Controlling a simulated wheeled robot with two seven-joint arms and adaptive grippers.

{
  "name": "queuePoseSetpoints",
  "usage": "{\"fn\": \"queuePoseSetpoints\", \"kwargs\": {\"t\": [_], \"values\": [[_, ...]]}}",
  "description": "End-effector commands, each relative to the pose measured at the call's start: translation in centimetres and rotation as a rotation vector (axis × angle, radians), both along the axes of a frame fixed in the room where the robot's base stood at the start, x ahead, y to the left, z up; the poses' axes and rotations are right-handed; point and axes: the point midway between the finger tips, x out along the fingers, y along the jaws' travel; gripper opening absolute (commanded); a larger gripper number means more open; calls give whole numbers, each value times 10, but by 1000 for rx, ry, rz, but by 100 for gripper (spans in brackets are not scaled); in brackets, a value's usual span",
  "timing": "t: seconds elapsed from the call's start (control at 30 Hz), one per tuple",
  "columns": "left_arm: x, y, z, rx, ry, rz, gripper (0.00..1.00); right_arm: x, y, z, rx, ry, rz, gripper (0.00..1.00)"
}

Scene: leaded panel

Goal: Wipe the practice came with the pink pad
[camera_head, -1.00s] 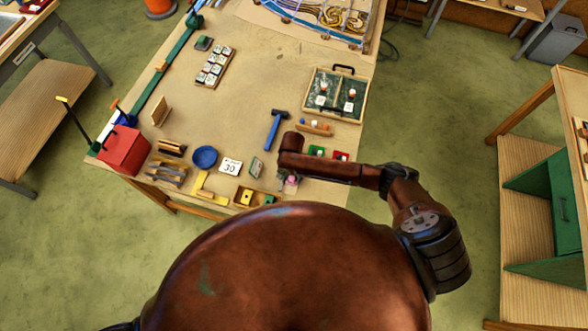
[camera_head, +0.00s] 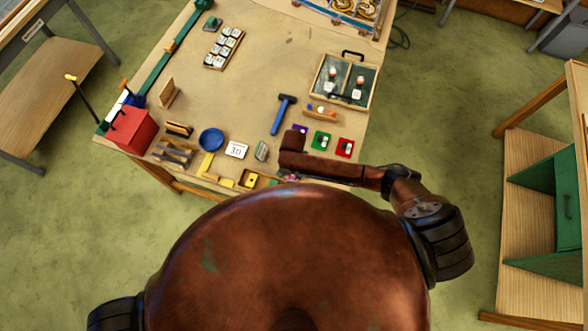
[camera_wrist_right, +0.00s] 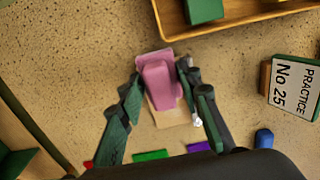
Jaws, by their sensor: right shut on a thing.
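In the right wrist view, my right gripper (camera_wrist_right: 158,82) is shut on the pink pad (camera_wrist_right: 160,82), with a finger on either side of it. A flat tan piece (camera_wrist_right: 172,114) shows just below the pad; I cannot tell whether they touch. In the head view only a bit of pink (camera_head: 291,178) shows at the near table edge, partly hidden by my arm and body. A sign reading "PRACTICE No 25" (camera_wrist_right: 294,86) stands to the right in the wrist view. I cannot clearly make out the practice came. My left gripper is not in view.
A wooden tray (camera_wrist_right: 240,30) with a green block (camera_wrist_right: 204,10) lies close to the pad. A blue hammer (camera_head: 283,115), a blue dish (camera_head: 211,139), a date card (camera_head: 236,150) and green (camera_head: 321,140) and red (camera_head: 345,148) cards are nearby. The middle of the table (camera_head: 260,75) is clear.

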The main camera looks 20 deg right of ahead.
Motion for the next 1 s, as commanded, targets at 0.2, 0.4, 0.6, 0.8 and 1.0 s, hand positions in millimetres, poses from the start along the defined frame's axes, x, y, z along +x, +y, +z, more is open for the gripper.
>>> {"fn": "queuePoseSetpoints", "kwargs": {"t": [0.2,0.4,0.6,0.8,1.0], "values": [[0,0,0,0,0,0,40,1,0,3,-1,-1,0,13],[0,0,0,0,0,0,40,1,-1,21,-1,0,0,13],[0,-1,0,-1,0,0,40,1,0,40,-1,0,1,13],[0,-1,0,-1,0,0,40,1,-1,56,-1,0,1,13],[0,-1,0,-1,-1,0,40,1,-1,60,-3,1,0,13]]}}
